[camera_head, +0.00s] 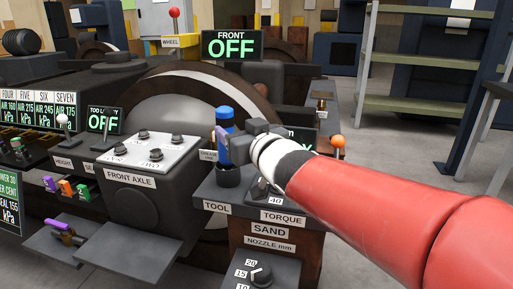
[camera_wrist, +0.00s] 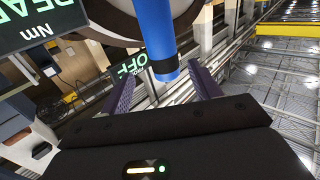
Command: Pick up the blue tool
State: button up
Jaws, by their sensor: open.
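The blue tool (camera_head: 225,119) stands upright in a dark round holder (camera_head: 228,176) on the ledge labelled TOOL. My gripper (camera_head: 226,145) is at the tool's side, and its wrist partly covers the tool's right side. In the wrist view the blue tool (camera_wrist: 155,28), with a black band near its end, lies between the two purple fingers of my gripper (camera_wrist: 163,84). The fingers are open, with a gap on each side of the tool.
A FRONT AXLE panel (camera_head: 150,150) with several black knobs stands left of the tool. A lever with an orange ball (camera_head: 338,141) is to the right, partly behind my arm. A large wheel rises behind. A TORQUE/SAND dial box (camera_head: 262,270) sits below.

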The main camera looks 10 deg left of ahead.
aim_at(222, 115)
jog(key=shift+w+a+r, duration=0.1)
jog(key=shift+w+a, duration=0.1)
jog(key=shift+a, duration=0.25)
jog(key=x, duration=0.7)
jog(key=shift+w+a+r, duration=0.1)
jog(key=shift+a+r, duration=0.1)
jog(key=shift+r, duration=0.25)
jog(key=c, duration=1.2)
